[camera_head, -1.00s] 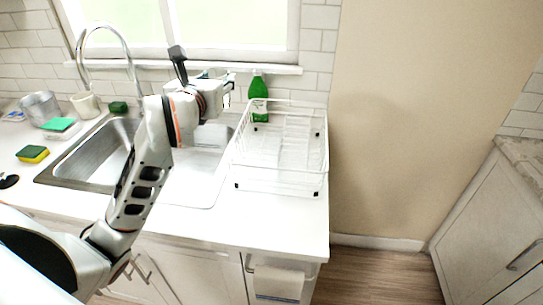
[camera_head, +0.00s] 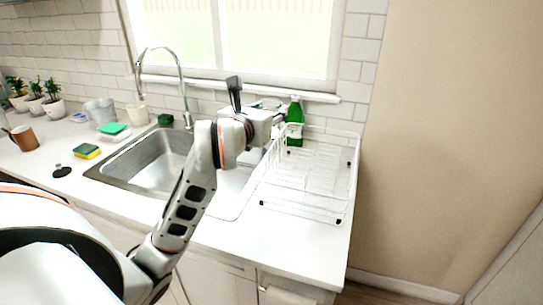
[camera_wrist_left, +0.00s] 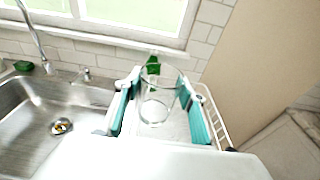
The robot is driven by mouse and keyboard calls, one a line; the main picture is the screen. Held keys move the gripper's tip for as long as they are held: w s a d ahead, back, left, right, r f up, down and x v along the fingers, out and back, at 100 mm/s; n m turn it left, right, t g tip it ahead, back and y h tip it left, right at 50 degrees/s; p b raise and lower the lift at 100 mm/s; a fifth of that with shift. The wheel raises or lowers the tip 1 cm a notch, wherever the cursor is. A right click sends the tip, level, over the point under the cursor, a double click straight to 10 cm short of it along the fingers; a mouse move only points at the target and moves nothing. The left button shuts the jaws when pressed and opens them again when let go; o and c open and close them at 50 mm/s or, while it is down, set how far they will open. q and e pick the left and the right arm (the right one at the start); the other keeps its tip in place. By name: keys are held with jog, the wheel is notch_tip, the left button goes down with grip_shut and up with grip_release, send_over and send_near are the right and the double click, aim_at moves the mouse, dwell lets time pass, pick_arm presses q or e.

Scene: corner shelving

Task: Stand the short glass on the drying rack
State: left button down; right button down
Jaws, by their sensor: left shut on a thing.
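The clear short glass (camera_wrist_left: 157,105) is between the teal-padded fingers of my left gripper (camera_wrist_left: 160,106) in the left wrist view, and the gripper is shut on it. In the head view my left gripper (camera_head: 272,116) is at the left edge of the white wire drying rack (camera_head: 305,211), by the sink; the glass is hard to make out there. The rack stands on the counter right of the sink, and it also shows in the left wrist view (camera_wrist_left: 218,118). The gap between glass and rack cannot be judged. My right gripper is not in view.
A green bottle (camera_head: 295,122) stands behind the rack, against the tiled wall. The steel sink (camera_head: 128,182) and tall faucet (camera_head: 161,52) are on the left. A sponge (camera_head: 87,151), cups and potted plants stand farther left. The rack's visible floor looks empty.

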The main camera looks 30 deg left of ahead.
pick_arm(q)
notch_tip(320, 180, down, 6)
jog(key=shift+f+b, duration=0.1)
jog(key=shift+b, duration=0.3)
jog(key=shift+f, duration=0.55)
notch_tip(320, 180, down, 4)
jog(key=shift+f+b, duration=0.1)
jog(key=shift+b, duration=0.3)
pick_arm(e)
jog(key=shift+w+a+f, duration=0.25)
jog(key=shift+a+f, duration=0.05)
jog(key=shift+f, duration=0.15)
pick_arm(q)
jog(key=shift+f, duration=0.15)
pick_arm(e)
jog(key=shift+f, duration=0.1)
pick_arm(q)
jog(key=shift+f+b, duration=0.35)
jog(key=shift+b, duration=0.05)
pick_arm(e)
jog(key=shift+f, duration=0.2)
pick_arm(q)
jog(key=shift+f, duration=0.15)
jog(key=c, duration=1.2)
grip_release()
jog(key=shift+d, duration=0.1)
jog(key=shift+c, duration=0.2)
